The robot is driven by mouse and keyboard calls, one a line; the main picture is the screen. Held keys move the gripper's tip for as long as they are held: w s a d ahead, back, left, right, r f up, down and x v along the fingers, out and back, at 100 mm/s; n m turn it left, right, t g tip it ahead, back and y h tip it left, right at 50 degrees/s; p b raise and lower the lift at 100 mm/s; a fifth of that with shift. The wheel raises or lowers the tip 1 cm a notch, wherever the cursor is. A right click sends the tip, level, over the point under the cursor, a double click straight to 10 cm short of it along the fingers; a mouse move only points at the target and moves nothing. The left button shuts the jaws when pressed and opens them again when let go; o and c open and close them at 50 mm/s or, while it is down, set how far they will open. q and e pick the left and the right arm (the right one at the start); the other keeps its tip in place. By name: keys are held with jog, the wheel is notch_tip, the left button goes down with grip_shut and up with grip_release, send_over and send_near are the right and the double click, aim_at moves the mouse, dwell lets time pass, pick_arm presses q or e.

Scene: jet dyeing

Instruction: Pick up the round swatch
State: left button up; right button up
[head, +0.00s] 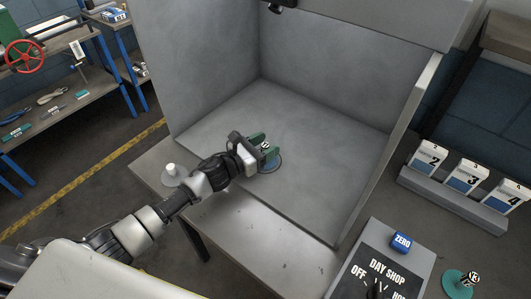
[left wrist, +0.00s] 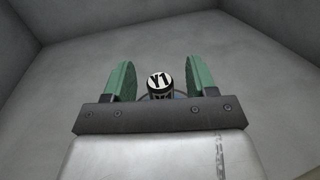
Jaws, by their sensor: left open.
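A round piece with an upright black knob (left wrist: 160,75), its white top marked "Y1", sits on the grey booth floor. In the left wrist view the knob stands between the two green fingers, with gaps visible on both sides. In the head view the dark rim of its round base (head: 272,168) shows beside my left gripper (head: 266,147), which hides much of the piece. My left gripper is open around the knob, low over the booth floor. My right gripper is in neither view.
Grey booth walls (head: 335,45) enclose the back and sides. A grey disc with a white knob (head: 171,170) lies on the ledge at left. A teal disc with a knob (head: 458,284), a control panel (head: 383,270) and numbered cards (head: 466,177) are at right. The booth floor behind is clear.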

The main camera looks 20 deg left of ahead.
pick_arm(q)
jog(key=shift+w+d, duration=0.1)
jog(key=shift+w, duration=0.05)
grip_shut()
jog(key=shift+r, duration=0.1)
